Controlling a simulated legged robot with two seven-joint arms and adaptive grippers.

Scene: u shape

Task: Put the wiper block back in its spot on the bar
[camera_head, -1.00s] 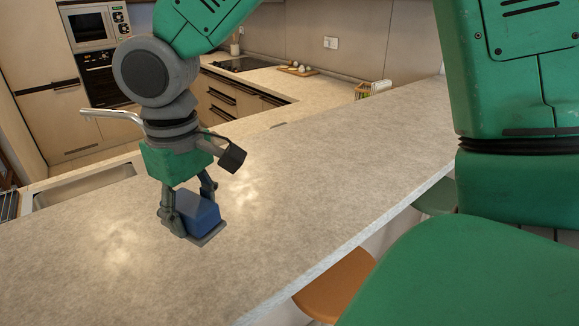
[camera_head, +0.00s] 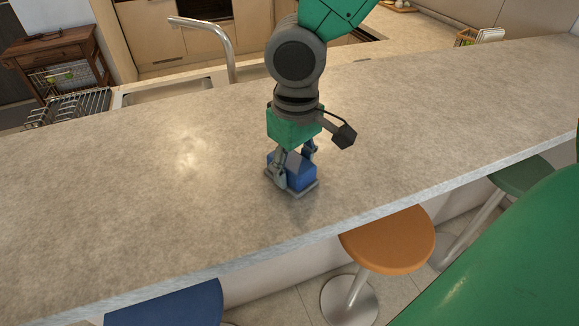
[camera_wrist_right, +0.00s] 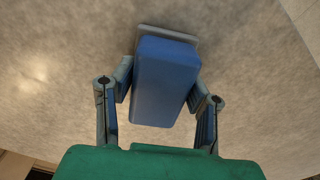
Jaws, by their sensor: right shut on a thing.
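The wiper block (camera_head: 299,171) is a blue block on a flat grey base. My right gripper (camera_head: 293,170) comes down from above and is shut on it, with one finger on each side. The block is at the bar (camera_head: 130,190), a long grey stone-like counter, near its front edge; whether its base touches the surface or is just above it I cannot tell. In the right wrist view the blue block (camera_wrist_right: 163,82) sits between the two fingers, its grey base showing at the far end. No marked spot shows on the bar. My left gripper is not in view.
A sink with a curved tap (camera_head: 205,40) and a dish rack (camera_head: 75,106) lie behind the bar. An orange stool (camera_head: 388,240), a blue stool (camera_head: 170,305) and a green stool (camera_head: 522,174) stand in front. The bar is clear on both sides.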

